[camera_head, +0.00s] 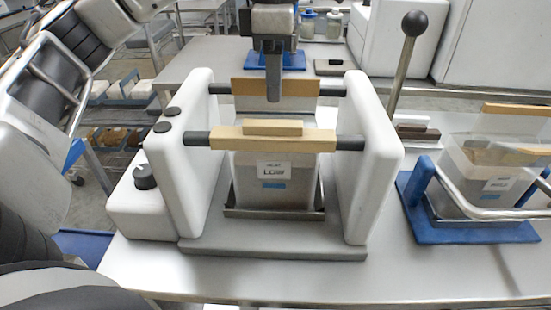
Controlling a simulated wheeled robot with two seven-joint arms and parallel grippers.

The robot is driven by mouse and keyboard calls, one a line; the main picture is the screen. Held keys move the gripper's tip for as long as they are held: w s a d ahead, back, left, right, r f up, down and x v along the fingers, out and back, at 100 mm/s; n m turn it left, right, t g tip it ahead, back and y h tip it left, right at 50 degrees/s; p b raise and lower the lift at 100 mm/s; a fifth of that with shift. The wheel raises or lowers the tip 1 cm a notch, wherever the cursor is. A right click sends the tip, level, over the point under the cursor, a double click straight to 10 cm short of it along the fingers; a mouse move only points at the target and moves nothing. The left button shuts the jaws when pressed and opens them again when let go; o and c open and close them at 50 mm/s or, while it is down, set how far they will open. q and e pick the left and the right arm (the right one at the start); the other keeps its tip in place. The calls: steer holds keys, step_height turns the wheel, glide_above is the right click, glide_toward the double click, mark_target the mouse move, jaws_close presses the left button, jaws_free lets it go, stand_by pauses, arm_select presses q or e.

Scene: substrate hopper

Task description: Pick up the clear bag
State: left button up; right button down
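A clear, bag-like container (275,190) with a white and blue label sits low between the white side walls of a press-like frame. A light wooden bar (270,138) crosses above its front. A second clear container (465,180), also labelled, stands on a blue base at the right, with a wooden strip at its top. I cannot tell for sure which is the bag. My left gripper (272,95) points down at the top middle, its fingertips overlapping the rear wooden bar (245,87). Its finger opening and any contact are unclear. My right gripper is not in view.
The white frame (365,150) stands on a grey table (300,285) with a black-knobbed lever (404,65) on its right. A curved metal tube (470,208) crosses before the right container. Jars (320,24) stand on the back bench. The table front is clear.

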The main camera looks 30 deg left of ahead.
arm_select(q)
step_height(320, 180, down, 5)
steer(key=shift+r+p, duration=0.2)
steer(key=shift+p, duration=0.15)
steer(key=shift+c, duration=0.4)
jaws_close()
steer(key=shift+w+r, duration=0.1)
steer(key=shift+r, duration=0.1)
